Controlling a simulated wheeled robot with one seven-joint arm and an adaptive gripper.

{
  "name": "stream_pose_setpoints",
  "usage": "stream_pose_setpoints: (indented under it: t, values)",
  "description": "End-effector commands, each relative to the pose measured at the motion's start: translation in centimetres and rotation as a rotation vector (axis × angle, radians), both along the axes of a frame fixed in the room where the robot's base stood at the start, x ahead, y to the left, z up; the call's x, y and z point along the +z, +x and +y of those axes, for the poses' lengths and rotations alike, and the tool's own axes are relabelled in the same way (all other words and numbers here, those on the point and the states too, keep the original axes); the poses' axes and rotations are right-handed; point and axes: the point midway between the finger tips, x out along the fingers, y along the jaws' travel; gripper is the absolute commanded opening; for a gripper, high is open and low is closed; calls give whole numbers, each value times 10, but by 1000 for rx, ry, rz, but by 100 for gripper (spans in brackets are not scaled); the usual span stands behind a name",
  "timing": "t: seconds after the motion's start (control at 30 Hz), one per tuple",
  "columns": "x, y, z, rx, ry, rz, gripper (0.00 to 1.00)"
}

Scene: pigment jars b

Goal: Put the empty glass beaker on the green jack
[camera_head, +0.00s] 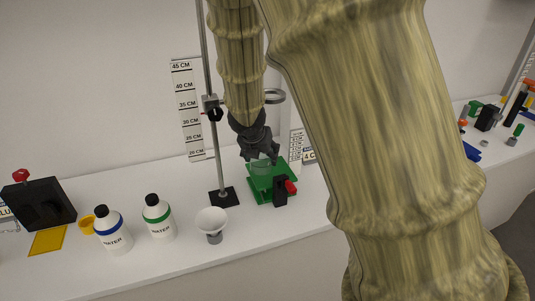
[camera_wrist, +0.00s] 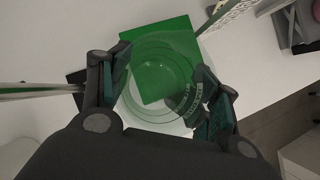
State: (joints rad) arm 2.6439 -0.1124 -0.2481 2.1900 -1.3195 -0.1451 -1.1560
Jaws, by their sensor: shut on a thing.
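The clear glass beaker (camera_wrist: 152,75) is between the fingers of my gripper (camera_wrist: 158,98) in the wrist view. It looks empty, and the green jack shows through its glass. In the head view my gripper (camera_head: 260,153) points down over the green jack (camera_head: 262,190), and the beaker (camera_head: 261,168) shows faintly just below the fingers. The green jack's top plate (camera_wrist: 177,38) lies under the beaker, offset toward the top of the wrist view. I cannot tell whether the beaker's base touches the plate.
A retort stand (camera_head: 224,196) with a ring (camera_head: 274,96) is close to my arm. The jack's black block with red knob (camera_head: 281,190) faces front.

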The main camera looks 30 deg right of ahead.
Motion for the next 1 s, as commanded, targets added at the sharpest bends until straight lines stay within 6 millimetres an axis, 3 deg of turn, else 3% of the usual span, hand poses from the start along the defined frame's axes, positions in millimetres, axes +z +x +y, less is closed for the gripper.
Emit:
stream_pose_setpoints:
  t: [0.3,1.0]
  values:
    - [-24,29,-35,-4,-1,1,36]
    - [-50,55,-62,-4,0,0,36]
